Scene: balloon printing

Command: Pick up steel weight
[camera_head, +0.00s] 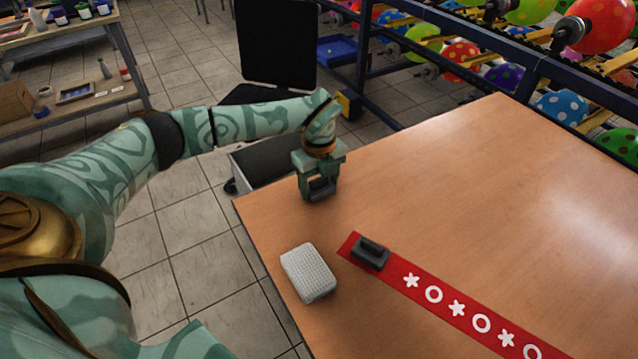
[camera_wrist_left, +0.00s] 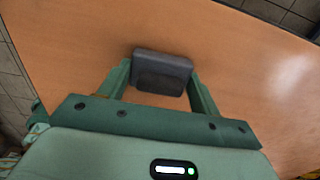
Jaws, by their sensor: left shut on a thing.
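My left gripper (camera_head: 318,190) is at the left part of the wooden table, fingers pointing down. It is shut on a dark grey steel weight (camera_head: 320,187). In the left wrist view the weight (camera_wrist_left: 162,74) sits between the two fingertips of the gripper (camera_wrist_left: 161,80). I cannot tell whether the weight touches the tabletop. My right gripper is not in view.
A white perforated block (camera_head: 309,273) lies on the table (camera_head: 470,190) left of the strip. The table's right side is bare. Racks with colourful dotted balloons (camera_head: 562,107) stand behind it. A dark chair-like object (camera_head: 277,45) stands beyond the arm, and shelves (camera_head: 75,70) stand at the upper left.

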